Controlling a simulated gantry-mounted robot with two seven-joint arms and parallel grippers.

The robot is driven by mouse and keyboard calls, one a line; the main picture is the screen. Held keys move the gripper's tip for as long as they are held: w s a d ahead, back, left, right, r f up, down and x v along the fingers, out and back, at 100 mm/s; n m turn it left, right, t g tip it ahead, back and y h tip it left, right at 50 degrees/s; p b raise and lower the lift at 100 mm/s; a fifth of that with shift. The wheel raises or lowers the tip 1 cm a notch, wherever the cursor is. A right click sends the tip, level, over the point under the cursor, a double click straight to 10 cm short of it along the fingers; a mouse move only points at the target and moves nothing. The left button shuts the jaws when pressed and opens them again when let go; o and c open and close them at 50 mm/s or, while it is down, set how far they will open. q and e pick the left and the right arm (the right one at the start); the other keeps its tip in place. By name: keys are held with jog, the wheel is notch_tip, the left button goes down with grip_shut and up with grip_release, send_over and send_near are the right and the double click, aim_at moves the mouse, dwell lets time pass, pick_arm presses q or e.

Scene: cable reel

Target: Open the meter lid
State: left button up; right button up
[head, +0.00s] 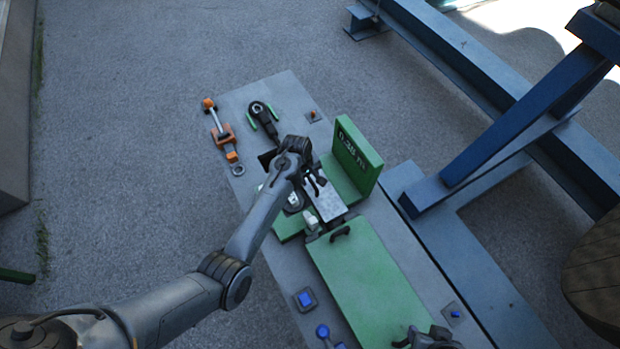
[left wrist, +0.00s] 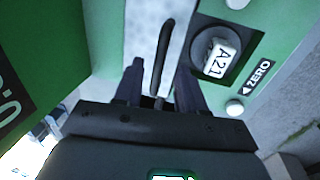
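The meter lid appears to be the silver plate (head: 328,202) on the green meter unit, right by my left gripper. In the left wrist view the silver plate (left wrist: 139,30) carries a dark bar handle (left wrist: 163,50). My left gripper (head: 316,182) is over the plate. In the left wrist view its two fingers (left wrist: 158,88) stand apart on either side of the handle's near end, with gaps visible. Whether the fingertips touch the plate is unclear. My right gripper (head: 428,338) shows only partly at the bottom edge, over the green cover; its fingers are unclear.
An upright green display panel (head: 357,155) stands right of the plate. A round knob marked A21 (left wrist: 215,55) and a white ZERO button (left wrist: 235,107) sit beside it. A green cover (head: 370,285) lies in front. Orange tool (head: 222,132) is at far left; blue beams (head: 480,85) stand right.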

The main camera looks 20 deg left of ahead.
pick_arm(q)
jog(key=shift+w+d+f, duration=0.1)
jog(key=shift+f, duration=0.5)
jog(key=shift+w+d+f, duration=0.1)
jog(key=shift+f, duration=0.45)
grip_shut()
